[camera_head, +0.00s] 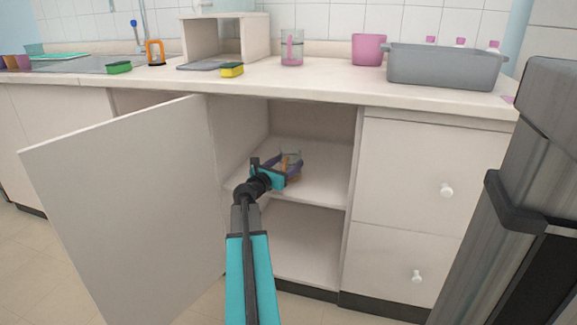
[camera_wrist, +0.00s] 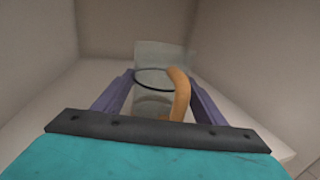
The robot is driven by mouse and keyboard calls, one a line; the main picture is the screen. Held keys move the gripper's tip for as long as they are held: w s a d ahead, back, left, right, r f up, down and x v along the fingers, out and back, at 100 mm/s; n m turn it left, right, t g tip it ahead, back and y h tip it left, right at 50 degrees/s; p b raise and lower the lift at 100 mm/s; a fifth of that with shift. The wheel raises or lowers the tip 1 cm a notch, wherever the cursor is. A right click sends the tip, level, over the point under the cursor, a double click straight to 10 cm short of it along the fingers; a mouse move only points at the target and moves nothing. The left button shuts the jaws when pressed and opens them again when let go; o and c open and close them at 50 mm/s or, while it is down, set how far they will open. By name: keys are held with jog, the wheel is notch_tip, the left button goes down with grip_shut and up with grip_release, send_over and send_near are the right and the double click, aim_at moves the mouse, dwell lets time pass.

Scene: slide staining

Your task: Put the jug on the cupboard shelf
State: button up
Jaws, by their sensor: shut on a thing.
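The jug (camera_head: 290,156) is a clear vessel with an orange handle, inside the open cupboard at the upper shelf (camera_head: 315,186). In the wrist view the jug (camera_wrist: 155,78) stands between the two purple fingers, with its orange handle (camera_wrist: 181,92) towards the right finger. My gripper (camera_head: 292,170) is shut on the jug. The jug looks roughly upright. Its base is hidden by my gripper, so I cannot tell whether it touches the shelf. The shelf also shows in the wrist view (camera_wrist: 50,100).
The cupboard door (camera_head: 125,200) stands open to the left. Drawers (camera_head: 405,170) flank the opening on the right. The lower compartment (camera_head: 305,245) looks empty.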

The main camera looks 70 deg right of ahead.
jog(key=shift+s+f, duration=0.1)
jog(key=o, duration=1.1)
jog(key=shift+a, duration=0.45)
jog(key=a+p, duration=0.1)
jog(key=a, duration=0.2)
jog(key=w+a+p, duration=0.1)
jog(key=a, duration=0.3)
jog(key=w+a+p, duration=0.1)
jog(key=a+p, duration=0.1)
jog(key=a, duration=0.1)
jog(key=shift+w+a, duration=0.2)
jog(key=shift+a, duration=0.2)
